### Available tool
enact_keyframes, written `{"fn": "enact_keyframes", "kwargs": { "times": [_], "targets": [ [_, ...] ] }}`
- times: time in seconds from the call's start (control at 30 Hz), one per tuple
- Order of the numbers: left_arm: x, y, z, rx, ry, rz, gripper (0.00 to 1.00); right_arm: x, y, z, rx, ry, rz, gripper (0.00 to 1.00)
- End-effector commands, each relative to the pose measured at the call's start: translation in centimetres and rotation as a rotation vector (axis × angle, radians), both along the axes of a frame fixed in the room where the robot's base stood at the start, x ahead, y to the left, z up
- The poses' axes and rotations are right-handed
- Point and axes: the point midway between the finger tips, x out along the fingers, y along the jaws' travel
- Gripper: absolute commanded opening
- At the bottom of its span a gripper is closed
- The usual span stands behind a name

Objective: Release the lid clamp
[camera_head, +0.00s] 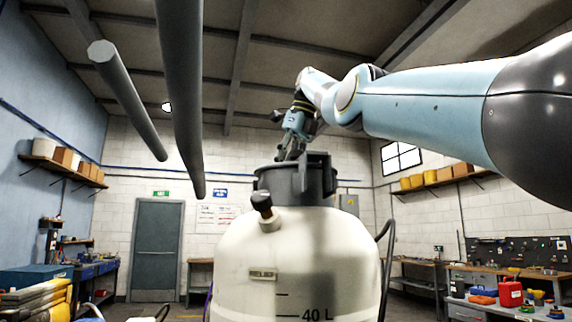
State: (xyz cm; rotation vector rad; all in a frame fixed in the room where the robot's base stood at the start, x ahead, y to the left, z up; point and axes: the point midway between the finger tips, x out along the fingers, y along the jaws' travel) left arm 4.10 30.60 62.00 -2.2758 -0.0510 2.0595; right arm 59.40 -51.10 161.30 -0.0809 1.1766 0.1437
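A large off-white tank (295,260) marked "40 L" stands in front of me. A dark grey lid (280,183) sits on its neck. An upright dark piece (319,172) stands at the lid's right side; it may be the clamp, but I cannot tell for sure. My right gripper (289,155) comes in from the right and points down at the top of the lid. Its fingers are small and dark against the lid, so I cannot tell whether they touch it or hold anything. My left gripper is not in view.
A black knob (262,202) sticks up from the tank's left shoulder. Two thick grey bars (182,100) hang across the upper left, near the view. A black hose (387,262) runs down the tank's right side. Workbenches line both walls, and a door (156,250) is behind.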

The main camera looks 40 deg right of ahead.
Motion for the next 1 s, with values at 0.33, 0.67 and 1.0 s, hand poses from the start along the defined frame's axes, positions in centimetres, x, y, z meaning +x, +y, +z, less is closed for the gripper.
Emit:
{"fn": "enact_keyframes", "kwargs": {
  "times": [0.33, 0.67, 1.0],
  "targets": [
    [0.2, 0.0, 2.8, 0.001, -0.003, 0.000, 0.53, 0.0, -0.3, 0.3, 0.003, 0.004, 0.191, 0.00],
    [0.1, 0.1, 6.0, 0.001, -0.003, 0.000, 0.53, 0.1, -0.4, 0.4, 0.003, 0.002, 0.401, 0.00],
    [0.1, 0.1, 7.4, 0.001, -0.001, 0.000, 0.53, 0.2, -0.5, 0.1, 0.001, 0.000, 0.500, 0.00]
  ]
}}
